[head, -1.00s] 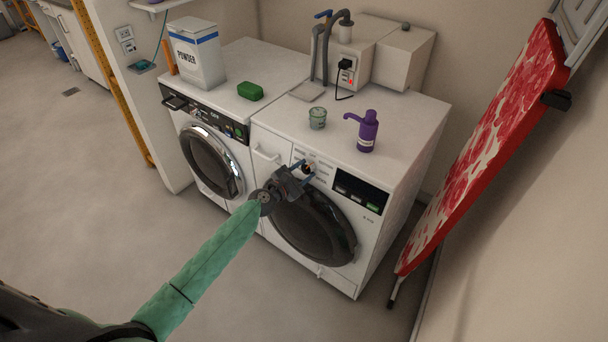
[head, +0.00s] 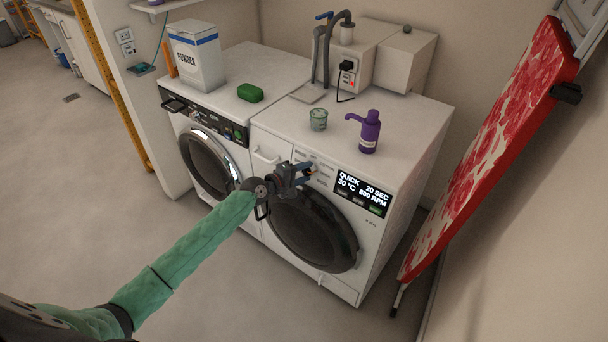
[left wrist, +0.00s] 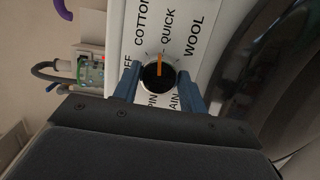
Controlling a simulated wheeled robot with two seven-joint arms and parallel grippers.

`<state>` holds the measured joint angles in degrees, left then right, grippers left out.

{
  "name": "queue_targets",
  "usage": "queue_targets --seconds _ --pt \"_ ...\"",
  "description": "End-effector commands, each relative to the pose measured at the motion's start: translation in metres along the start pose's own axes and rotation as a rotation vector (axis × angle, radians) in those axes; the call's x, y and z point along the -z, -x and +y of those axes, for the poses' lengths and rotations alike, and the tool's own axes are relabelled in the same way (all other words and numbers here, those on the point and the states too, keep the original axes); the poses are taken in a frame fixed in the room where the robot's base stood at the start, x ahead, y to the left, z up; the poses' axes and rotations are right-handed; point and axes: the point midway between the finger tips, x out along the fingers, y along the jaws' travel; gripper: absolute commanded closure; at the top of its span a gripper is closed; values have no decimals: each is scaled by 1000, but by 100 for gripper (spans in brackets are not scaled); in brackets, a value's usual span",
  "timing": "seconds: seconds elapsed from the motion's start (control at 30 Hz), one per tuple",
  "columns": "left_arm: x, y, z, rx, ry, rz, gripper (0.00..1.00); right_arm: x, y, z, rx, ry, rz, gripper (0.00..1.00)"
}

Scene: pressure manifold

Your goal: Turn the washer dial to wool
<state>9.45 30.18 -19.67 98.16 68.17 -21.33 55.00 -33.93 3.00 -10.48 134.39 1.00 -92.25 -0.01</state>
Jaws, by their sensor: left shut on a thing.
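The washer (head: 262,226) is the white right-hand machine with a round dark door. Its dial (left wrist: 158,76) is black with a silver rim and an orange pointer; in the left wrist view the pointer is at QUICK, between COTTON and WOOL (left wrist: 195,36). My left gripper (left wrist: 157,72) has its blue fingers shut on the dial, one on each side. In the head view the left gripper (head: 307,169) largely hides the dial. The washer display (head: 362,191) is lit and reads QUICK, 30 °C, 20 SEC, 800 RPM. My right gripper is not in view.
A second machine (head: 200,118) stands at left, with a powder box (head: 198,62) and green soap (head: 250,92) on top. A cup (head: 318,120) and purple pump bottle (head: 369,133) stand on the washer. A red ironing board (head: 490,145) leans at right. The front floor is clear.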

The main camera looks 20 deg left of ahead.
Motion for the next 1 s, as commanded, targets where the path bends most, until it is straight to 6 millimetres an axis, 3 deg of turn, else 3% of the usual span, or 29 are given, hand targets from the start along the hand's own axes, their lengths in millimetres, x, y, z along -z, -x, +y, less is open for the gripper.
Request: queue_targets --seconds 0.47,0.6,1.0 --pt "0 1 1 110 -440 -24 81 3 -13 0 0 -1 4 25" --pt "0 1 1 142 -566 -32 81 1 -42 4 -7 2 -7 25" --pt "0 1 1 210 -844 -48 81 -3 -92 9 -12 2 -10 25"
